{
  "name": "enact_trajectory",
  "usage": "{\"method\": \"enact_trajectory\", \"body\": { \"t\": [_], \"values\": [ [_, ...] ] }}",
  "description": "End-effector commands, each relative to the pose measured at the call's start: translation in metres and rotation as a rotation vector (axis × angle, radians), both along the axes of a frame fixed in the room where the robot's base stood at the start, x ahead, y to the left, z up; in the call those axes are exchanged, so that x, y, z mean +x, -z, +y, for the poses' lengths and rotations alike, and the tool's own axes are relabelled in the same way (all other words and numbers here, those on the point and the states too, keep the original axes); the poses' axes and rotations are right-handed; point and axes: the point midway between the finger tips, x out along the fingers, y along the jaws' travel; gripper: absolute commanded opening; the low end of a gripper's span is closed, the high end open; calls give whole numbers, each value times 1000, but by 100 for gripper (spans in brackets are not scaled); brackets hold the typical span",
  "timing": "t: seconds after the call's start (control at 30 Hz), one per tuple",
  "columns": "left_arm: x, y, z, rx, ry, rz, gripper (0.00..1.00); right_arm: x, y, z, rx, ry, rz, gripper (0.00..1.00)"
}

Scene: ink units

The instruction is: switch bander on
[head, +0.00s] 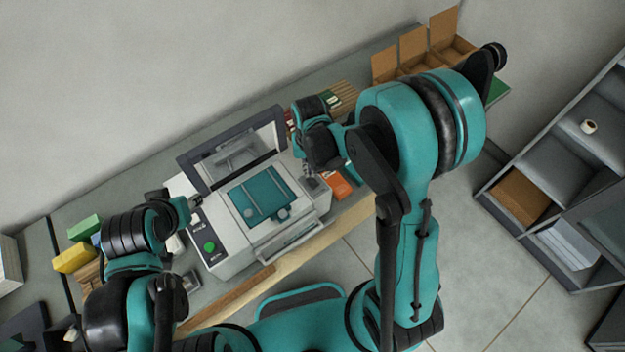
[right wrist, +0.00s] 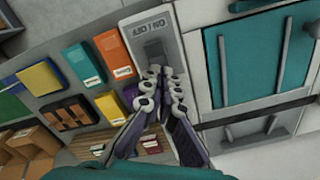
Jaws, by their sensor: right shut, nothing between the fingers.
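The bander appears to be the light grey machine (head: 225,250) with a raised dark-framed lid (head: 235,150), a teal panel (head: 258,194) and a green button (head: 210,247). In the right wrist view, a pale plate marked ON and OFF carries a dark rocker switch (right wrist: 154,50) beside the machine's teal panel (right wrist: 262,62). My right gripper (right wrist: 162,74) is shut and empty, its fingertips just below the switch in the picture. Contact cannot be told. In the head view my right gripper (head: 309,172) is at the machine's right side. My left gripper (head: 187,206) is at its left side; its fingers are unclear.
An orange box (head: 337,186) lies right of the machine. Coloured boxes (right wrist: 83,63) line the bench beside the switch. Open cardboard boxes (head: 415,52) stand at the far right. Yellow (head: 74,258) and green (head: 85,228) blocks sit at the left end.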

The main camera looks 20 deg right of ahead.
Motion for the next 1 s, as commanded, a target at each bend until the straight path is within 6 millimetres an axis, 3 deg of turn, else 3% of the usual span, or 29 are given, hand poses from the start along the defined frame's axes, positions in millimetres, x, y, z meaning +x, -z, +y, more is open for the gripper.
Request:
{"method": "enact_trajectory", "body": {
  "t": [0.47, 1.0],
  "values": [
    [0, 1, 0, 0, 0, 0, 40, 0, 1, 0, 0, 0, 0, 0],
    [0, 28, 0, 0, 0, 0, 40, 0, 29, 0, 0, 0, 0, 0]
  ]
}}
